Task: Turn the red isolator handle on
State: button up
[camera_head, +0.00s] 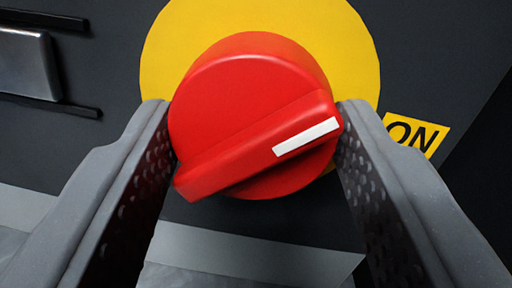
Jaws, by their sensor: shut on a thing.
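The red isolator handle (245,100) is a round knob with a raised grip bar, in front of a yellow disc (330,35) on a dark panel. The bar lies tilted, lower at left and higher at right. A white mark (307,136) on its right end points right and slightly up, roughly toward a yellow ON label (415,135). My gripper (256,125) is shut on the handle, with one grey finger at its left side and one at its right. The fingers partly hide the panel beside the handle.
A metal latch or plate (28,62) sits in a dark frame on the panel at the upper left. A light grey strip (250,252) runs along the bottom, below the dark panel. The panel's right edge borders a darker area (490,165).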

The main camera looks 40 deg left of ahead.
jog(key=m+p, duration=0.4)
jog(key=m, duration=0.1)
jog(key=shift+s+t, duration=0.1)
jog(key=shift+t, duration=0.2)
jog(key=m+h+p, duration=0.1)
jog(key=m+p, duration=0.2)
jog(key=m, duration=0.1)
jog(key=shift+f+m+t+p, duration=0.1)
jog(key=shift+m+t+p, duration=0.2)
jog(key=shift+t+p, duration=0.1)
jog(key=shift+m, duration=0.3)
jog(key=o, duration=1)
jog(key=shift+c, duration=0.2)
jog(key=b+v, duration=0.1)
jog(key=v, duration=1.2)
jog(key=shift+s+d+f, duration=0.15)
jog(key=shift+s+d, duration=0.1)
